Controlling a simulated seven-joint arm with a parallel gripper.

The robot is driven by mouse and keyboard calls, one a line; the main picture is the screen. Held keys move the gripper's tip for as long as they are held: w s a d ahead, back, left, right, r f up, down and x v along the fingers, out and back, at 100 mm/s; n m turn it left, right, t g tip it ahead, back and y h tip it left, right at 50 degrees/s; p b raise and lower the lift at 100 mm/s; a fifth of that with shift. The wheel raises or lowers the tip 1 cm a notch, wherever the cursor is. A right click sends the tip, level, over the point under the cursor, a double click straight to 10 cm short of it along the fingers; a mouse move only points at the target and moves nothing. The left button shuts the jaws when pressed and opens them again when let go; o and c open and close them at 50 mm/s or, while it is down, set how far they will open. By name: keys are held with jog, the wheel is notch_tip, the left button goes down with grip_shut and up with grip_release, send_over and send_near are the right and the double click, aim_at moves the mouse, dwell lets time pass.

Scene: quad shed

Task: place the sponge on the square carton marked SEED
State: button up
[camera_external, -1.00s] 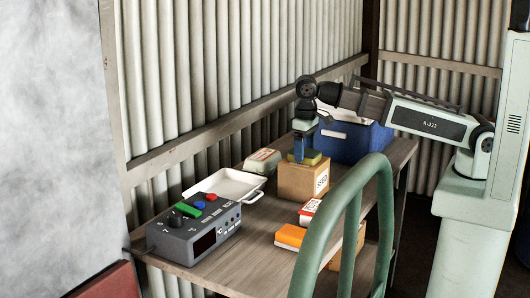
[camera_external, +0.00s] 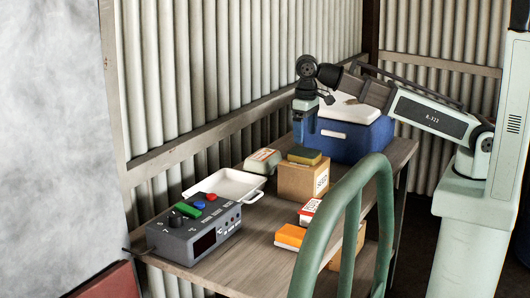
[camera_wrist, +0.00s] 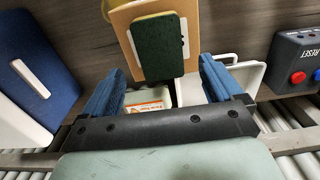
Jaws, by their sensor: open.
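The sponge (camera_external: 304,156), yellow with a dark green top, lies flat on top of the square cardboard carton (camera_external: 298,182), which bears dark lettering on its right face. In the wrist view the sponge (camera_wrist: 160,48) shows its dark green face over the tan carton top (camera_wrist: 122,16). My gripper (camera_external: 305,140) is open and empty, above and behind the sponge in the external view. In the wrist view its two blue fingers (camera_wrist: 160,85) are spread, with the sponge beyond their tips and apart from them.
A blue box with a white lid (camera_external: 347,138) stands behind the carton. A white tray (camera_external: 228,184), a grey-green container with a label (camera_external: 262,161) and a control box with coloured buttons (camera_external: 196,233) are to the left. Orange and red boxes (camera_external: 290,237) lie in front. A green rail (camera_external: 345,190) crosses the foreground.

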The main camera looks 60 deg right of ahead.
aim_at(303, 151)
jog(key=shift+r, duration=3)
